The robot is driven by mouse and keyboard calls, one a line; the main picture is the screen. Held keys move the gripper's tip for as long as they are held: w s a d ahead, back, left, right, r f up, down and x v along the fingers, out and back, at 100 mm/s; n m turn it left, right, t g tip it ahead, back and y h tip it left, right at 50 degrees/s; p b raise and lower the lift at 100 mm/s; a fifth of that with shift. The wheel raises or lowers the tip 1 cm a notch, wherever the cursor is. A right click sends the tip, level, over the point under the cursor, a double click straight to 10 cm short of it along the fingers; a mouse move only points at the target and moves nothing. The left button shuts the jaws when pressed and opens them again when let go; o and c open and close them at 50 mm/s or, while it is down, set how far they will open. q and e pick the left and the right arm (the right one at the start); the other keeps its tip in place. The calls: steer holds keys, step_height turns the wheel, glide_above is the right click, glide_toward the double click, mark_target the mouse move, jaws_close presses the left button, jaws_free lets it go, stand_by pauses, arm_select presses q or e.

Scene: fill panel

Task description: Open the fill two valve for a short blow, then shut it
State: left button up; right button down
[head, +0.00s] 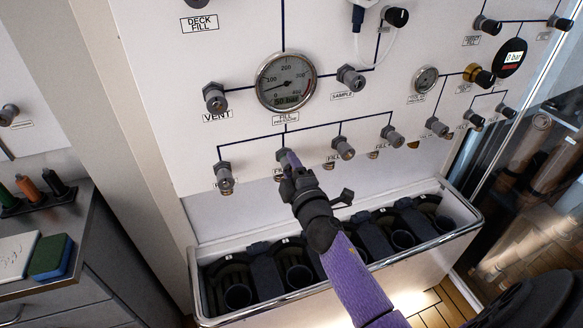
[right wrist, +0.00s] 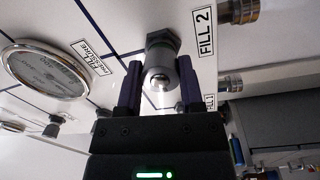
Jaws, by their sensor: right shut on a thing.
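The fill two valve (right wrist: 160,62) is a grey knob on the white panel, with its FILL 2 label (right wrist: 207,33) beside it in the right wrist view. My right gripper (right wrist: 159,84) has its dark fingers on both sides of the knob and is shut on it. In the head view my right gripper (head: 290,163) reaches up to the second valve of the fill row and hides most of it and its label. The fill pressure gauge (head: 286,81) above has a small display that seems to read 50 bar. My left gripper is not in view.
Neighbouring fill knobs stand close on both sides: one to the left (head: 224,178) and one to the right (head: 343,148). Below, a rack with a metal rail (head: 340,292) holds dark round holders. A grey cabinet (head: 75,262) stands at the left.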

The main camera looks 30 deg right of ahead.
steer(key=shift+f, duration=0.1)
stand_by(0.3)
steer(key=shift+c, duration=1.2)
jaws_free()
steer(key=v, duration=1)
steer(key=shift+a, duration=0.1)
stand_by(0.3)
stand_by(0.4)
